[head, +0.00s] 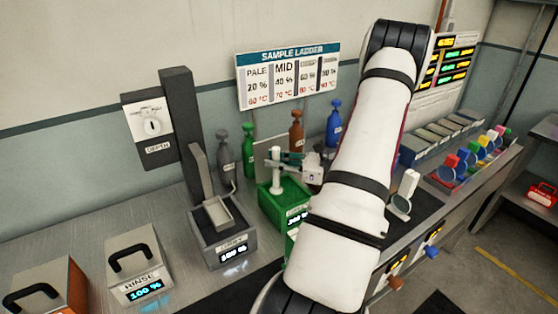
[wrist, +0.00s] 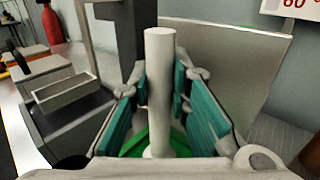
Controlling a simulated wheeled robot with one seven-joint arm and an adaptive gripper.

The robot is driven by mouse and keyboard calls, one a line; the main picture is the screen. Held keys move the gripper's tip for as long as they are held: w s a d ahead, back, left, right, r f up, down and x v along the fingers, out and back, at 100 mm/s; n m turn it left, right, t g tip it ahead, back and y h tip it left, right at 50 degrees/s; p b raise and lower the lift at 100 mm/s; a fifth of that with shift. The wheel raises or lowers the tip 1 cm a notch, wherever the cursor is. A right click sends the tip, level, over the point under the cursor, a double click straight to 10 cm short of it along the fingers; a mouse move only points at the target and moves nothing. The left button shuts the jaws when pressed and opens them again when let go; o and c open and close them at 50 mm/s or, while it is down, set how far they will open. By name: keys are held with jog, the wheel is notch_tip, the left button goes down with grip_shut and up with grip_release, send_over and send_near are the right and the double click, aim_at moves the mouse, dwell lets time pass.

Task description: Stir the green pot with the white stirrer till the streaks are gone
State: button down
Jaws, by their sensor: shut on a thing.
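The green pot (head: 284,203) stands on the bench in the middle of the head view, partly behind my arm. The white stirrer (head: 275,165) stands upright over the pot, its lower end hidden inside. My gripper (head: 285,160) is at the stirrer, shut on its shaft. In the wrist view the stirrer (wrist: 160,85) rises upright between the teal finger pads of my gripper (wrist: 160,100). A bit of the green pot (wrist: 140,138) shows below the fingers. The pot's contents and any streaks are hidden from both views.
A grey unit with an open lid (head: 232,245) stands just left of the pot, with the rinse box (head: 138,265) and an orange box (head: 48,290) further left. Several bottles stand behind, including a green one (head: 248,150). Coloured modules (head: 470,155) line the right.

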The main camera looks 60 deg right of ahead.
jog(key=shift+s, duration=0.15)
jog(key=s, duration=0.1)
jog(key=s+a+p, duration=0.1)
jog(key=s+a, duration=0.1)
jog(key=s, duration=0.1)
jog(key=shift+s+a+p, duration=0.1)
jog(key=shift+a+p, duration=0.15)
jog(key=shift+p, duration=0.15)
dwell(0.5)
jog(key=d, duration=0.1)
jog(key=s+d, duration=0.1)
jog(key=shift+s+d, duration=0.3)
jog(key=shift+d, duration=0.1)
dwell(0.4)
jog(key=shift+w, duration=0.1)
jog(key=shift+w+d+b, duration=0.2)
jog(key=shift+w+d, duration=0.2)
jog(key=shift+w, duration=0.35)
jog(key=shift+w+d+b, duration=0.2)
jog(key=shift+w+d, duration=0.25)
jog(key=shift+w, duration=0.25)
jog(key=shift+w+d+b, duration=0.2)
jog(key=shift+w+d, duration=0.2)
jog(key=shift+w, duration=0.35)
jog(key=shift+a, duration=0.1)
